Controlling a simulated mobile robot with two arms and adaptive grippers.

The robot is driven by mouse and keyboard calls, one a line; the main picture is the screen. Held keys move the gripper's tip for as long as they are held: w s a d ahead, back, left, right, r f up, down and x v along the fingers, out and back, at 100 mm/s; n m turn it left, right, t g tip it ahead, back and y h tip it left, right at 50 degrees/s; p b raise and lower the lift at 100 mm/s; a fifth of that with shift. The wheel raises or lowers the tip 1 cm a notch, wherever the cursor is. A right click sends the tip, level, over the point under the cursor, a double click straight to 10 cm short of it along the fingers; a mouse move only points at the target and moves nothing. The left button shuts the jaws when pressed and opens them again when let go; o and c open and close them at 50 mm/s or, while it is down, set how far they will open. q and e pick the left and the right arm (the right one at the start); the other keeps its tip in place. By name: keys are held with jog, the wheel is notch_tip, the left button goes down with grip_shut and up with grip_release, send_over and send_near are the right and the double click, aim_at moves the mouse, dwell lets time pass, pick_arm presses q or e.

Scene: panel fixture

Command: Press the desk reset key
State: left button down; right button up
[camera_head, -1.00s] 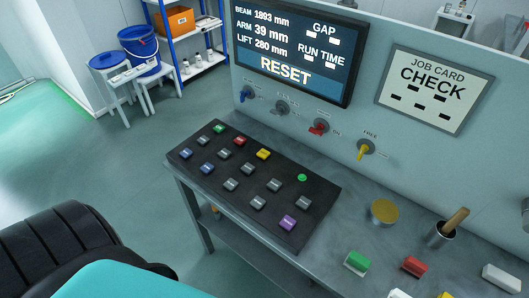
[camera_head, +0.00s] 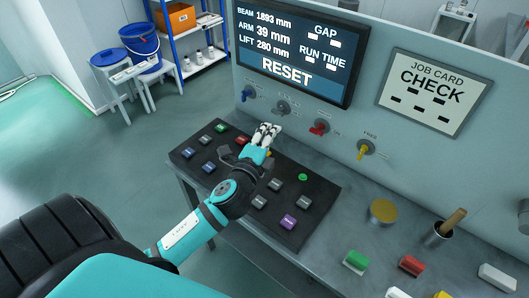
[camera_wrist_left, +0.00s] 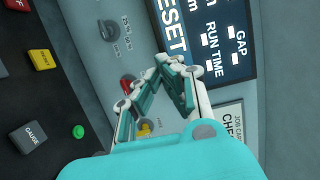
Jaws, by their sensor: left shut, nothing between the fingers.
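The black key panel (camera_head: 300,240) lies on the desk with several coloured keys, among them a green key (camera_head: 221,127), a purple key (camera_head: 288,222) and several grey and blue ones. Their labels are too small to read in the head view. My left gripper (camera_head: 266,130) is shut and empty over the panel's far edge, hiding the yellow key there. In the left wrist view the gripper (camera_wrist_left: 166,62) points past the panel toward the wall. That view shows the yellow key (camera_wrist_left: 41,57), a red key (camera_wrist_left: 17,4) and a grey key marked GAUGE (camera_wrist_left: 28,137).
The screen (camera_head: 295,50) behind the panel reads RESET. Blue, grey, red (camera_head: 319,128) and yellow (camera_head: 365,149) knobs stick out of the wall below it. A green lamp (camera_head: 302,177) sits on the panel. A yellow disc (camera_head: 383,211) and a cup (camera_head: 441,234) stand to the right.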

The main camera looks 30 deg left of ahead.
pick_arm(q)
jog(key=w+d+r+m+g+h, duration=0.15)
jog(key=w+d+m+h, duration=0.35)
jog(key=m, duration=0.7)
jog(key=w+d+r+m+h, duration=0.1)
jog(key=w+r+m+h, duration=0.15)
jog(key=m+h, duration=0.75)
jog(key=a+f+m+g+y, duration=0.7)
jog(key=a+f+m, duration=0.3)
jog(key=a+m, duration=0.2)
jog(key=shift+w+a+f+m+g, duration=0.25)
jog(key=shift+w+a+m+g, duration=0.15)
jog(key=shift+m+g, duration=0.15)
pick_arm(e)
jog(key=shift+w+d, duration=0.15)
jog(key=shift+d, duration=0.45)
jog(key=shift+a, duration=0.1)
